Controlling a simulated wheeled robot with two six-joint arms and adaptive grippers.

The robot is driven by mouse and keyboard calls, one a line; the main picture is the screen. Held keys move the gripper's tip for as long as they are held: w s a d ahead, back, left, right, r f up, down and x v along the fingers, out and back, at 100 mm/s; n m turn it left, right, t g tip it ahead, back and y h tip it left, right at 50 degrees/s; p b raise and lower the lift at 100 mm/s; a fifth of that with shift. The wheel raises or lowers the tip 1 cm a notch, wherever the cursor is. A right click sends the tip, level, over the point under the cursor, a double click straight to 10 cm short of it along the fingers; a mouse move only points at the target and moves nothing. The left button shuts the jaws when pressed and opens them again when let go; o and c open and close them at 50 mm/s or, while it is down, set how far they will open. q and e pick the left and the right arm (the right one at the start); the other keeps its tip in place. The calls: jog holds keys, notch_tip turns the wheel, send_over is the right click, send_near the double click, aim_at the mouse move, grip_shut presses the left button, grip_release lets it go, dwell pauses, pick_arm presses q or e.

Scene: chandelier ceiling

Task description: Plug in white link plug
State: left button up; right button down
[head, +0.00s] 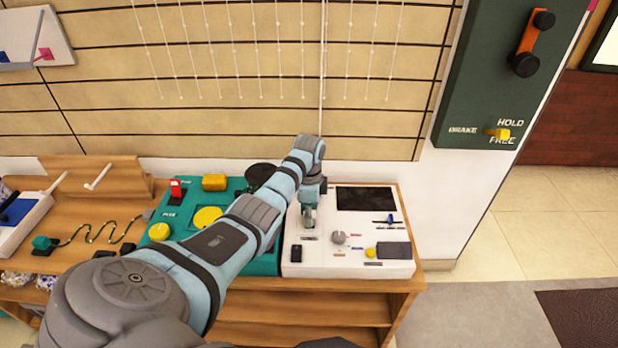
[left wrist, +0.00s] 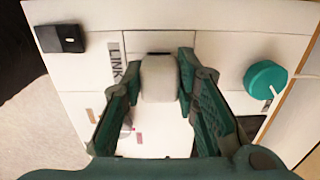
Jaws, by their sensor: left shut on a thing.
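My left gripper (head: 308,215) reaches down over the left part of the white control panel (head: 300,269). In the left wrist view its two green fingers (left wrist: 159,82) are shut on the sides of a white block-shaped plug (left wrist: 159,77). The "LINK" label (left wrist: 115,64) is on the panel just left of the plug. The plug's far end and any socket under it are hidden, so I cannot tell whether it is seated. In the head view the plug is hard to make out against the white panel. My right gripper is not in view.
A black switch (left wrist: 60,38) and a teal knob (left wrist: 266,79) flank the gripper in the wrist view. A teal panel (head: 262,263) with yellow buttons adjoins the white panel on the wooden bench (head: 340,306). A green brake box (head: 490,80) hangs at right.

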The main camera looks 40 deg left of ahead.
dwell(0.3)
pick_arm(q)
jog(key=shift+p, duration=0.4)
dwell(0.4)
jog(key=shift+p, duration=0.3)
dwell(0.5)
jog(key=shift+f, duration=0.55)
dwell(0.9)
